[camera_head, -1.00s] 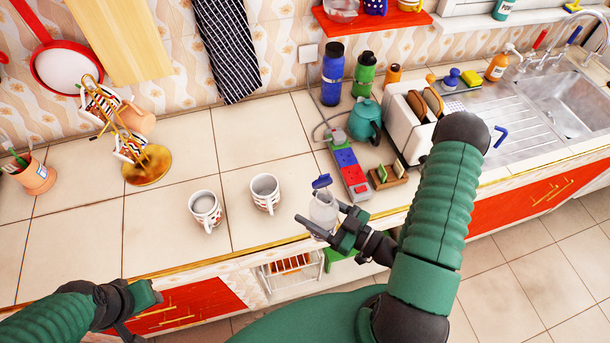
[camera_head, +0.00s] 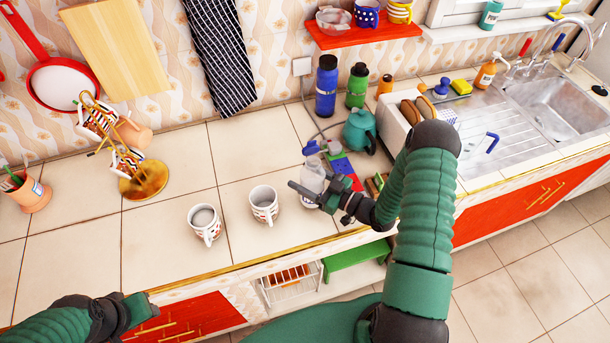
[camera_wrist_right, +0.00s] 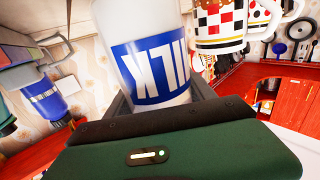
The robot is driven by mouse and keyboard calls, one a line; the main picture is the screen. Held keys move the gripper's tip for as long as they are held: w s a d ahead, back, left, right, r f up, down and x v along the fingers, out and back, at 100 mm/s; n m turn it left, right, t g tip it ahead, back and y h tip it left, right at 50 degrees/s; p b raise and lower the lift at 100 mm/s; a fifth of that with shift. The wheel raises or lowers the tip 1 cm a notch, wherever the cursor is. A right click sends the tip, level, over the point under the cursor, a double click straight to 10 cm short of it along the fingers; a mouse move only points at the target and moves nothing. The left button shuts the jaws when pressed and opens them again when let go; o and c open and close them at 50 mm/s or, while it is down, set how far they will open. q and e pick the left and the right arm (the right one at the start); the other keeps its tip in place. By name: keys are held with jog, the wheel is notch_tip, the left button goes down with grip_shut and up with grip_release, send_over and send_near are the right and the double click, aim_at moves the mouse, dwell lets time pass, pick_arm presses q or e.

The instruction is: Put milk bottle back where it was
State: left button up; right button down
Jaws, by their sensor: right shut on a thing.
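Two mugs (camera_head: 205,222) (camera_head: 264,204) stand left of the bottle. Behind and right are a blue bottle (camera_head: 326,86), a green bottle (camera_head: 357,86), a teal kettle (camera_head: 360,131) and a toaster (camera_head: 390,112). A gold mug stand (camera_head: 143,185) is at the left. Counter (camera_head: 240,145) behind the mugs is clear.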

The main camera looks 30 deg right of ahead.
jog(key=shift+f, duration=0.15)
jog(key=shift+w+d+f, duration=0.15)
jog(key=shift+d+f, duration=0.1)
jog(key=shift+d, duration=0.15)
jog(key=shift+c, duration=1.8)
grip_release()
jog(key=shift+d+f, duration=0.1)
jog(key=shift+d, duration=0.2)
jog(key=shift+o, duration=0.2)
jog(key=shift+a+r, duration=0.2)
jog(key=shift+a, duration=0.15)
jog(key=shift+s, duration=0.2)
jog(key=b+v, duration=0.1)
jog(key=v, duration=0.3)
jog(key=b+v, duration=0.1)
jog(key=v, duration=0.2)
jog(key=b+v, duration=0.1)
jog(key=v, duration=0.3)
jog(key=shift+s+d+f, duration=0.1)
jog(key=shift+s+d, duration=0.05)
jog(key=shift+d, duration=0.25)
pick_arm(q)
jog(key=f, duration=0.2)
jog(key=shift+w+d+f, duration=0.1)
jog(key=shift+d+f, duration=0.25)
jog(key=shift+f, duration=0.05)
pick_arm(e)
jog(key=shift+s+a, duration=0.15)
jog(key=shift+a, duration=0.05)
